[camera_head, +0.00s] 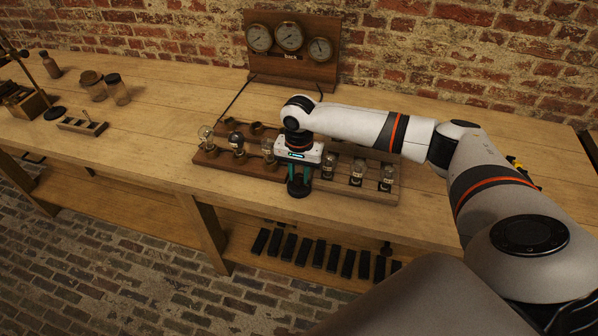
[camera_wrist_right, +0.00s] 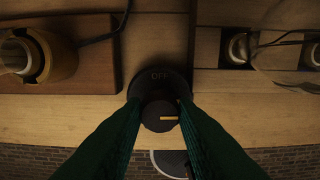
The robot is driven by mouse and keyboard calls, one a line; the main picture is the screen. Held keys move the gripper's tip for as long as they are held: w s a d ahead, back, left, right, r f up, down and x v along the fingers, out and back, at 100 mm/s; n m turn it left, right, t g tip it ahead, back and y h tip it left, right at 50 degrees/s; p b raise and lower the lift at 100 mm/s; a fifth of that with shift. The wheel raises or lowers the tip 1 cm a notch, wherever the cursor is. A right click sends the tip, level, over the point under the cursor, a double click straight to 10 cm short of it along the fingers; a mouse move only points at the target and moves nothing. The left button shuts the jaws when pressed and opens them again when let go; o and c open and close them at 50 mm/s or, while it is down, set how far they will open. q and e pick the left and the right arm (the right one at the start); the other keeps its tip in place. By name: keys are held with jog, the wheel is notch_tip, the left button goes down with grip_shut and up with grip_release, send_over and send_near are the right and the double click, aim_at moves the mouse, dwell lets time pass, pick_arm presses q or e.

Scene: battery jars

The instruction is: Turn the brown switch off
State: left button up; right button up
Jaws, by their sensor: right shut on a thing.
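The switch (camera_head: 299,190) is a dark round base at the table's front edge, between two wooden boards, and it looks nearly black. In the right wrist view its base (camera_wrist_right: 157,82) carries the word OFF on the far side. Its knob (camera_wrist_right: 158,124) has a pale yellow pointer line that points to the right, not at OFF. My right gripper (camera_head: 299,179) comes down from above and is shut on the knob, with one green finger on each side. It also shows in the right wrist view (camera_wrist_right: 160,112). My left gripper is out of view.
The left board (camera_head: 205,158) and right board (camera_head: 385,196) carry glass bulbs close beside my gripper. A gauge panel (camera_head: 290,70) stands at the back. Jars (camera_head: 117,92) stand at left. Several black blocks (camera_head: 318,254) are on the lower shelf.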

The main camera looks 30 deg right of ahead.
jog(key=shift+r+n+p, duration=0.2)
jog(key=shift+n+p, duration=0.2)
jog(key=shift+p, duration=0.4)
jog(key=n+p, duration=0.4)
jog(key=p, duration=0.1)
jog(key=shift+n+p, duration=1.05)
jog(key=shift+n, duration=0.25)
jog(key=n+p, duration=0.2)
jog(key=n, duration=0.2)
jog(key=n+p, duration=0.1)
jog(key=n, duration=0.2)
jog(key=shift+f, duration=0.1)
jog(key=shift+w+n+p, duration=0.1)
jog(key=shift+n+p, duration=0.2)
jog(key=shift+n, duration=1.4)
jog(key=o, duration=1)
